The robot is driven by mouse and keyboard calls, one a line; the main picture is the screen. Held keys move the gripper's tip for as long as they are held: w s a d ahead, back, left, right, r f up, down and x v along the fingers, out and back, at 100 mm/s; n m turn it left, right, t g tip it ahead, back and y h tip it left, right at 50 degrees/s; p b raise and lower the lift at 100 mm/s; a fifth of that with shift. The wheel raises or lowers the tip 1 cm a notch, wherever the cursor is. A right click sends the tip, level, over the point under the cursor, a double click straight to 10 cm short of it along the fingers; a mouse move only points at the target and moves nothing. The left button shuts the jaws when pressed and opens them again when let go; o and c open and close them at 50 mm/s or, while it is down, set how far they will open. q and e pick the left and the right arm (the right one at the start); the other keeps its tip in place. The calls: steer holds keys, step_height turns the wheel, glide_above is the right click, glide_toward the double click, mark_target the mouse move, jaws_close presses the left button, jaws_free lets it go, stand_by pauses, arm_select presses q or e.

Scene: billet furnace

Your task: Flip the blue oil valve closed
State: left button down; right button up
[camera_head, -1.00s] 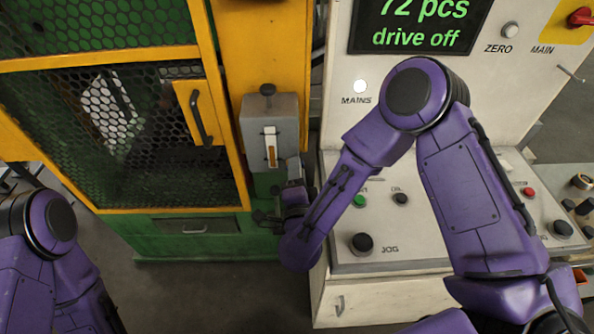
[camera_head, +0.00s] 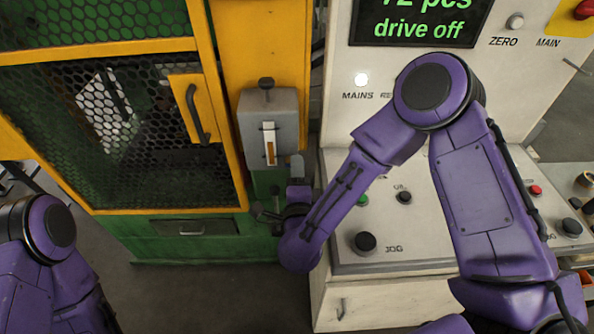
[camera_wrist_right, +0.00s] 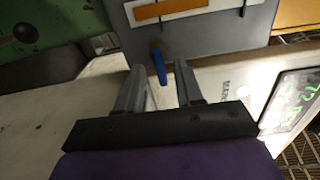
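The blue oil valve lever (camera_wrist_right: 160,66) shows in the right wrist view, with a brownish pivot at its upper end, below the grey oil box (camera_wrist_right: 205,38). My right gripper (camera_wrist_right: 158,78) is open, its two grey fingers apart, with the lever showing in the gap between the tips. Whether the fingers touch it I cannot tell. In the head view the grey oil box (camera_head: 262,107) has a sight gauge with amber oil, and my right gripper (camera_head: 297,166) is at its lower right. The lever is hidden there. My left gripper is out of view.
A green and yellow machine with a mesh door and black handle (camera_head: 197,114) stands left. A cream control console (camera_head: 400,240) with knobs and buttons is close on the right, beneath my right arm. A green-lettered display (camera_head: 420,22) is above. Dark floor lies in front.

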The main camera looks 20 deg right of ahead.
steer(key=b+v, duration=0.3)
steer(key=v, duration=0.7)
steer(key=shift+s+b, duration=0.25)
steer(key=shift+b, duration=0.05)
